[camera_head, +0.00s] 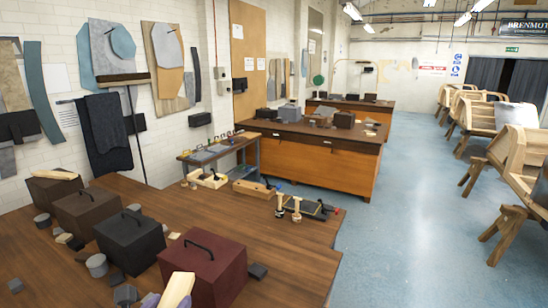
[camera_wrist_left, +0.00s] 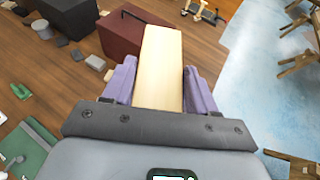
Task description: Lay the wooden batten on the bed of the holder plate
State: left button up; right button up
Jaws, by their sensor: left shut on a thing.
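The pale wooden batten (camera_head: 178,289) is in my left gripper (camera_head: 165,300) at the bottom edge of the head view. In the left wrist view the batten (camera_wrist_left: 159,70) stands out lengthwise between the two purple fingers of the left gripper (camera_wrist_left: 160,82), which is shut on it. It is above the brown table, close to the dark red box. A dark plate with pale wooden posts (camera_head: 308,208) lies near the table's far right edge. I cannot tell if this is the holder plate, and its bed is not clear. My right gripper is not in view.
The dark red box (camera_head: 203,270) and several dark handled boxes, such as the near one (camera_head: 130,243), crowd the table's left and front. Small blocks and cans lie among them. The table's middle right (camera_head: 270,235) is clear. A green object (camera_wrist_left: 32,150) shows in the left wrist view.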

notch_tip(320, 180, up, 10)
jog(key=p, duration=0.8)
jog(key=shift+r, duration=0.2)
